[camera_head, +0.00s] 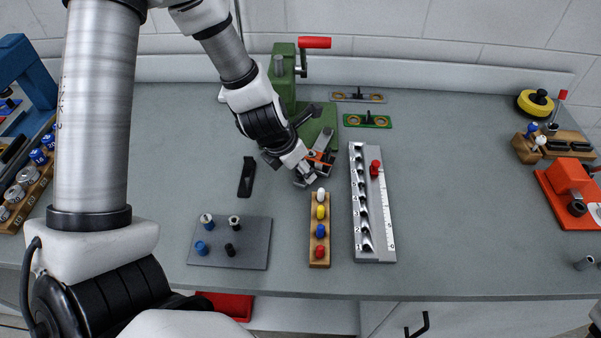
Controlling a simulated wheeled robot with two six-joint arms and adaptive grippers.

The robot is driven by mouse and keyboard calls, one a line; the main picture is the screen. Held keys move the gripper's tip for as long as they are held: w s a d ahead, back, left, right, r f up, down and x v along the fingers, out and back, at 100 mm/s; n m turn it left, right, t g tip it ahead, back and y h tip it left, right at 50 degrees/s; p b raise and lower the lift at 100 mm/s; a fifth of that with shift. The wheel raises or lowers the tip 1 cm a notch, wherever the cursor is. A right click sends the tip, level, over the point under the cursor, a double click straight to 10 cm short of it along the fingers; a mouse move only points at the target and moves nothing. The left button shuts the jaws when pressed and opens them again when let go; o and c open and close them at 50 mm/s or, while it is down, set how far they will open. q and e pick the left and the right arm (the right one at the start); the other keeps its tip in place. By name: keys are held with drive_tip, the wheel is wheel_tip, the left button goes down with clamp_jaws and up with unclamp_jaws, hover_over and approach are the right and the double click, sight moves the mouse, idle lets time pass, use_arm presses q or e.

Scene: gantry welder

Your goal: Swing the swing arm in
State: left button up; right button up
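The green machine (284,82) with a red-handled lever (314,43) stands at the back of the bench. A dark arm-like part (306,115) juts from its front right side, low over the green base; I cannot tell for sure if this is the swing arm. My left gripper (316,166) is just in front of the machine's base, pointing down and right. An orange part shows between its grey finger parts; I cannot tell whether it is held or whether the fingers touch the machine. My arm hides part of the machine. My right gripper is not in view.
A wooden strip with coloured pegs (319,255) and a grey slotted rail (379,248) stand in front of the gripper. A grey plate (255,243) with small cylinders and a black piece (246,177) lie left.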

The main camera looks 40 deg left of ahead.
use_arm(q)
drive_tip(key=shift+w+f, duration=0.1)
drive_tip(key=shift+f, duration=0.1)
drive_tip(key=shift+r, duration=0.1)
clamp_jaws()
